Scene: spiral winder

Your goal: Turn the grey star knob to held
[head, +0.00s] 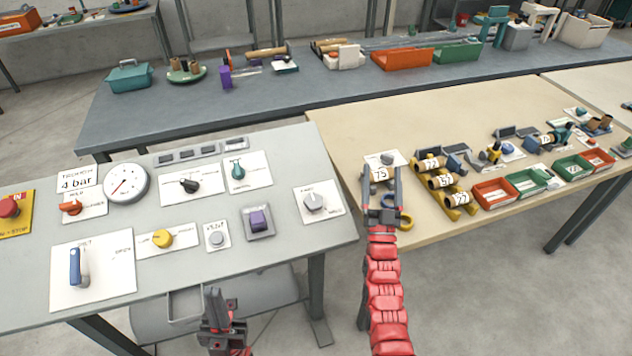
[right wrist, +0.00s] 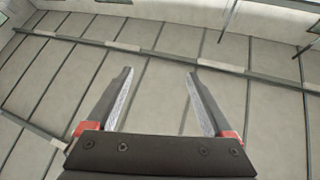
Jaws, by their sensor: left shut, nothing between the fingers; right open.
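The grey star knob (head: 316,202) sits on a white plate at the right end of the grey panel table in the head view. Small lettering is on the plate at its upper left and lower right, too small to read surely. Which way the knob points I cannot tell. My right gripper (head: 382,178) is open and empty, to the right of the knob and apart from it, over the beige table's edge. Its open fingers also show in the right wrist view (right wrist: 158,85). My left gripper (head: 214,298) is shut and empty, below the panel's front edge, left of the knob.
Left of the knob are a purple button (head: 260,221), a round grey button (head: 216,238), a yellow knob (head: 162,238), a green knob (head: 238,172) and a gauge (head: 126,183). The beige table (head: 450,110) bears cardboard tubes (head: 441,182) and bins (head: 494,192). A gap separates the tables.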

